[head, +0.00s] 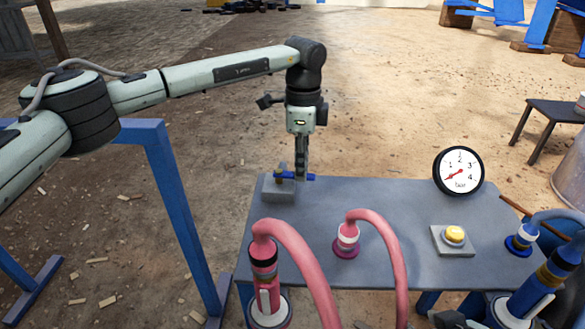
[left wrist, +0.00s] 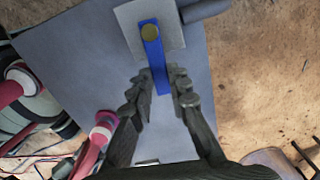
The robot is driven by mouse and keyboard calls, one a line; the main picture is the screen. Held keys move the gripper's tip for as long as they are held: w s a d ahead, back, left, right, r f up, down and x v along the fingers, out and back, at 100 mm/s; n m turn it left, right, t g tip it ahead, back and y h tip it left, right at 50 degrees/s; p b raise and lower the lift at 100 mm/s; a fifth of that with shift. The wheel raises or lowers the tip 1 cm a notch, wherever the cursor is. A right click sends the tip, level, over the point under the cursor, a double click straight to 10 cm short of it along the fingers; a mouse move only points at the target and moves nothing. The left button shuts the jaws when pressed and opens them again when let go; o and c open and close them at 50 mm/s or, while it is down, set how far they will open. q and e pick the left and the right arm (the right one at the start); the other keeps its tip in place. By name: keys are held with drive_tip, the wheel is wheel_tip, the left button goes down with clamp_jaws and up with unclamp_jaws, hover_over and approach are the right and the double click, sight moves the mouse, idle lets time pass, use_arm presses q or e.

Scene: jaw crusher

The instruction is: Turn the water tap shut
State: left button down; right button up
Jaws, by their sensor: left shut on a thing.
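The water tap has a blue lever (head: 311,177) on a grey block (head: 277,191) at the table's far left corner. In the left wrist view the blue lever (left wrist: 152,55) runs from a brass-coloured nut (left wrist: 150,32) down between my fingers. My left gripper (head: 301,170) points down over the tap, and it also shows in the left wrist view (left wrist: 160,82). It is shut on the lever's free end. In the head view its fingers hide part of the lever. Dark parts of what looks like my right gripper (head: 458,319) show at the bottom edge; its fingers are unclear.
The grey table (head: 390,215) holds a pink hose (head: 385,240) with couplings, a yellow button (head: 454,234) and a round gauge (head: 458,171) whose red needle points lower left. A blue coupling (head: 535,290) stands at the right. A blue frame (head: 180,210) stands left of the table.

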use_arm(q)
drive_tip(key=shift+w+n, duration=0.25)
drive_tip(key=shift+n, duration=0.25)
use_arm(e)
drive_tip(key=shift+w+a, duration=0.2)
drive_tip(key=shift+a, duration=0.15)
use_arm(q)
drive_tip(key=shift+w, duration=0.1)
drive_tip(key=c, duration=1.4)
unclamp_jaws()
drive_tip(key=shift+c, duration=0.2)
use_arm(e)
drive_tip(key=shift+w+r, duration=0.1)
use_arm(q)
wheel_tip(320, 180, up, 12)
